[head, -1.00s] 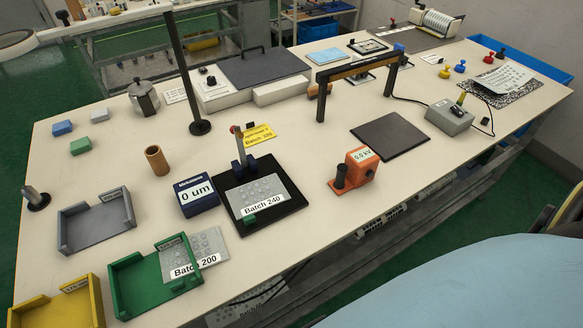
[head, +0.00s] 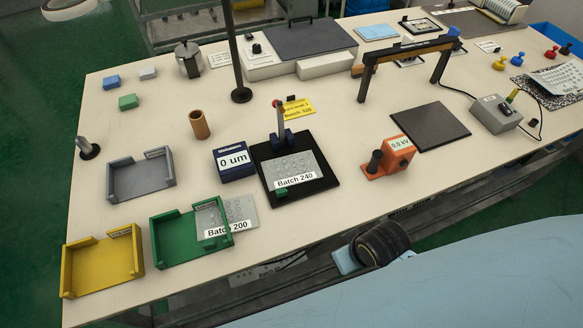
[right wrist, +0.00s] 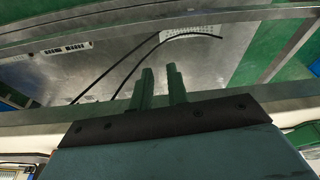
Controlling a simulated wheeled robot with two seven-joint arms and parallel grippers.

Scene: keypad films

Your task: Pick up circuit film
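One grey circuit film labelled Batch 240 (head: 303,164) lies on a black plate (head: 268,189) under a small upright stand. Another grey film, labelled Batch 200 (head: 236,210), lies partly over the right side of the green tray (head: 165,247). Part of a labelled sheet (head: 268,270) shows below the table's front edge; its full label is hidden. In the right wrist view a pale dotted sheet (right wrist: 190,34) lies on a metal surface beyond my right gripper (right wrist: 161,70). That gripper's fingers are apart with nothing between them. My left gripper is in neither view.
A yellow tray (head: 103,272) and a grey tray (head: 140,178) flank the green one. A blue gauge reading 0 um (head: 232,162), an orange 0.0 kV meter (head: 387,162) and a dark pole (head: 236,60) stand nearby. Dark cables (right wrist: 125,65) cross the metal surface.

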